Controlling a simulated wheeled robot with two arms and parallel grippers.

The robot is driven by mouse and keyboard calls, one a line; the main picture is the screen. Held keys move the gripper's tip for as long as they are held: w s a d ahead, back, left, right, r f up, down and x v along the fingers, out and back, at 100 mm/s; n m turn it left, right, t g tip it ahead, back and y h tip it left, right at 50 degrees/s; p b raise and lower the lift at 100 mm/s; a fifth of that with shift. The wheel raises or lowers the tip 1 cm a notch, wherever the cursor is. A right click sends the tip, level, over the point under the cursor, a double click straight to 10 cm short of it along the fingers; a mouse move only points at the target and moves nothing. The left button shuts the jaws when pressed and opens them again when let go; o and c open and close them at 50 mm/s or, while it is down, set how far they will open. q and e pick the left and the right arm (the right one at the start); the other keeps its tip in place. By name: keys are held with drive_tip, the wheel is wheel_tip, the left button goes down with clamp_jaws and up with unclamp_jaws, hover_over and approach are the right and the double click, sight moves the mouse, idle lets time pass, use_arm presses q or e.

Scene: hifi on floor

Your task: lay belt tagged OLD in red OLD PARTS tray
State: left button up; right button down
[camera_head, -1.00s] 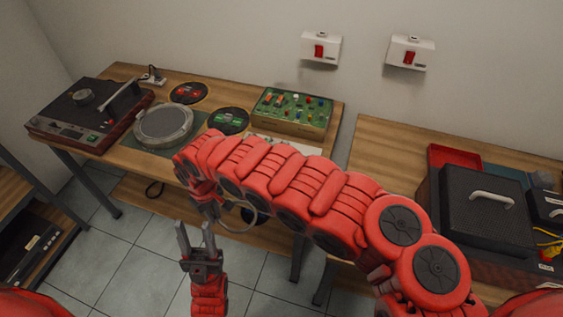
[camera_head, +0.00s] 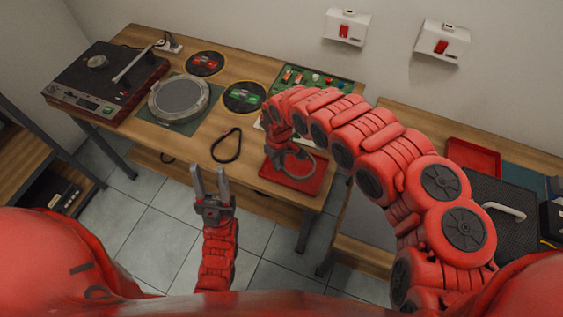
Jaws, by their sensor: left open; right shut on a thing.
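A thin greyish loop (camera_head: 312,164), which looks like a belt, hangs from my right gripper (camera_head: 283,150). My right gripper is shut on it, though its fingers are small and partly hidden by the red wrist. The loop is over a red tray (camera_head: 298,184) at the front right of the left bench; I cannot tell whether it touches the tray. No tag or lettering is readable. A second, dark loop belt (camera_head: 227,147) lies on the bench left of that tray. My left gripper (camera_head: 209,178) is open and empty in front of the bench edge.
A turntable deck (camera_head: 105,82) stands at the left, with a round platter (camera_head: 179,97) beside it. Two round dark mats (camera_head: 205,63) and a green circuit board (camera_head: 315,82) lie behind.

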sight(281, 168)
drive_tip(key=shift+w+d, duration=0.1)
drive_tip(key=shift+d, duration=0.25)
wheel_tip(281, 168, down, 2)
drive_tip(key=shift+a+f+p, duration=0.1)
drive_tip(key=shift+f+p, duration=0.05)
drive_tip(key=shift+p, duration=0.35)
drive_tip(key=shift+f, duration=0.65)
drive_tip(key=shift+f, duration=0.25)
drive_tip(key=c, duration=0.9)
unclamp_jaws()
drive_tip(key=shift+r, duration=0.1)
